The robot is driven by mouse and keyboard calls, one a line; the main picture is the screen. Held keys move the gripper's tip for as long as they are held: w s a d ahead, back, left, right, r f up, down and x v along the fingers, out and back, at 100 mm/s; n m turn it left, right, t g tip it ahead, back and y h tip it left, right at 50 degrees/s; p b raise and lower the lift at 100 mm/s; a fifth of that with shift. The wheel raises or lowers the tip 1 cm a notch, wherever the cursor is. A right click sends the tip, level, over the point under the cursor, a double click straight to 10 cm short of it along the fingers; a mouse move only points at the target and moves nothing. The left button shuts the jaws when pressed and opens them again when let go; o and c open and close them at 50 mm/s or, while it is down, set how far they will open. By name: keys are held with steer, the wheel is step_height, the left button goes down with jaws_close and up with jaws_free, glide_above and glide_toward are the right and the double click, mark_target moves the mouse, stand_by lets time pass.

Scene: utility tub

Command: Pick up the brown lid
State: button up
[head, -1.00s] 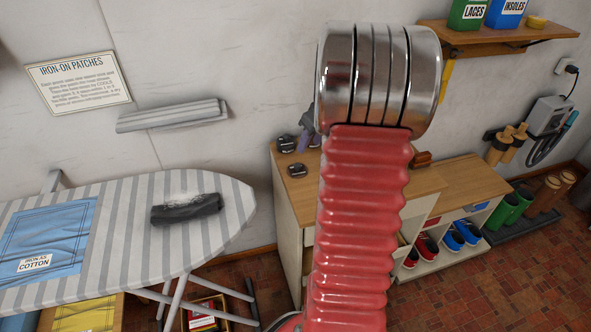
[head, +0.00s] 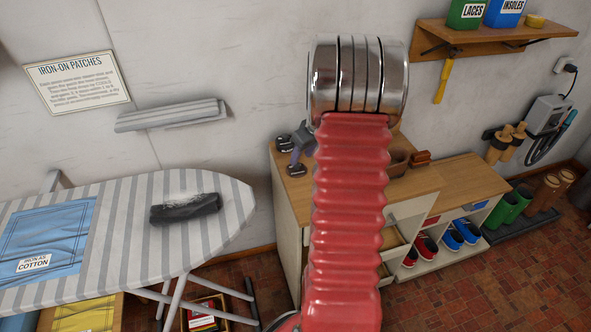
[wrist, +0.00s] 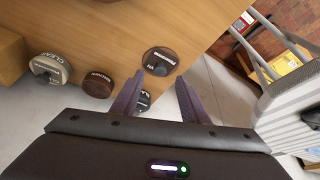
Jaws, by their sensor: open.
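In the wrist view, a round dark-brown tin or lid (wrist: 98,83) with a pale label that seems to read BROWN is on the wooden cabinet top, left of my fingers. Another dark-brown round piece (wrist: 160,60) with a knob and pale lettering lies just beyond my fingertips. My gripper (wrist: 159,77) is open, its two purple fingers apart with nothing held between them. A black round piece (wrist: 143,100) is partly hidden behind the left finger. In the head view my gripper (head: 301,146) hangs over the cabinet's left side, mostly hidden by my arm.
A grey tin marked CLEAR (wrist: 48,67) stands at left in the wrist view. In the head view, dark lids (head: 297,170) sit near the edge of the cabinet top (head: 420,182). The striped ironing board (head: 225,210) is left of the cabinet, with a gap between.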

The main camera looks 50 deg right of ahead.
mark_target(298, 165)
steer(key=shift+f, duration=0.2)
steer(key=shift+x, duration=2.55)
steer(key=shift+w, duration=0.15)
steer(key=shift+c, duration=0.2)
jaws_close()
